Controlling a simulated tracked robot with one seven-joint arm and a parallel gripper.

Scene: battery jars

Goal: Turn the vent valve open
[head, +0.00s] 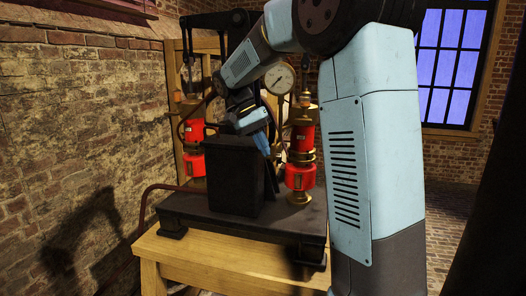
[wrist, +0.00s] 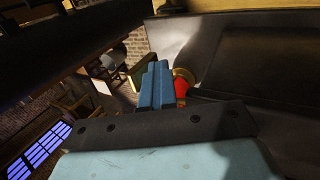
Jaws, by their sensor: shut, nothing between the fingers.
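My gripper (head: 264,148) is shut and empty, its blue fingers pointing down beside the top right of a black box (head: 233,175). In the wrist view the two fingers (wrist: 157,86) lie together. Close right of the fingers in the head view stands a red and brass cylinder (head: 300,175). A red and brass part (wrist: 181,86) also shows just right of the fingertips in the wrist view. I cannot tell for sure which part is the vent valve, or whether the fingers touch anything.
A second red cylinder (head: 194,160) stands left of the box. A round gauge (head: 280,79) is behind my gripper. The apparatus stands on a dark base (head: 185,208) on a wooden table (head: 215,262). A brick wall (head: 75,130) is at the left; a window (head: 452,62) is at the right.

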